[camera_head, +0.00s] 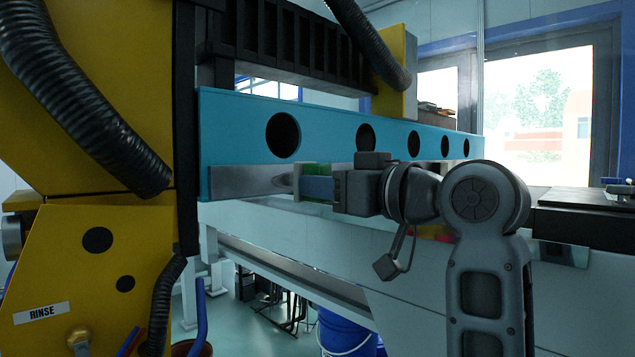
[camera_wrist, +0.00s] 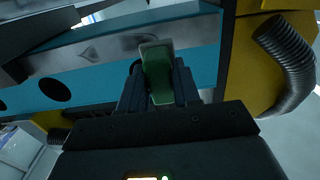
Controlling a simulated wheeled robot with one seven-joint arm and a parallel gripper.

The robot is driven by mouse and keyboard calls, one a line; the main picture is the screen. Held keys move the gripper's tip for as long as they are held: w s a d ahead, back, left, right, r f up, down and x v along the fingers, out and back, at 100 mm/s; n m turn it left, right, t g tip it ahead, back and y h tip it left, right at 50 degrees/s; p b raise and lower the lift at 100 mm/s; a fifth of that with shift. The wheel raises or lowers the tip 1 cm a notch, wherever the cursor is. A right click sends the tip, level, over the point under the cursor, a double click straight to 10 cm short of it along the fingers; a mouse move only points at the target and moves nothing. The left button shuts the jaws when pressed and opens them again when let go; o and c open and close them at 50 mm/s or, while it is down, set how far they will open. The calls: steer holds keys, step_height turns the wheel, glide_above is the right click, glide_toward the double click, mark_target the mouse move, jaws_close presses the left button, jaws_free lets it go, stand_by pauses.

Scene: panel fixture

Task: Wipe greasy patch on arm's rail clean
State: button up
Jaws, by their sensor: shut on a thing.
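A bare metal rail (camera_head: 235,182) runs along the lower edge of a teal beam (camera_head: 325,128) with round holes. In the wrist view the rail (camera_wrist: 60,55) shows a dark smeared patch (camera_wrist: 90,52) left of my gripper. My gripper (camera_head: 312,187) is shut on a green block (camera_wrist: 158,78) with a pale edge at its front, like a sponge. In the head view the block shows only as a little green between the fingers. The block is held in front of the rail; I cannot tell whether it touches.
A yellow machine body (camera_head: 95,265) with a RINSE label and a black ribbed hose (camera_head: 85,95) stands at the left. A second hose (camera_head: 372,45) hangs above the beam. A blue bucket (camera_head: 345,335) stands on the floor below. A dark ledge (camera_head: 580,222) is at the right.

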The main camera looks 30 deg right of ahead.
mark_target(295, 184)
steer(key=shift+x, duration=3.25)
steer(key=shift+x, duration=1.05)
steer(key=shift+f, duration=0.1)
steer(key=shift+w+d, duration=0.2)
steer(key=shift+d, duration=0.65)
steer(key=shift+w+d, duration=0.2)
steer(key=shift+d, duration=0.65)
steer(key=w+d, duration=0.4)
steer(key=d, duration=0.8)
steer(key=shift+w+d+b, duration=0.2)
steer(key=shift+d+b, duration=0.05)
steer(key=shift+b, duration=0.05)
steer(key=shift+a, duration=0.1)
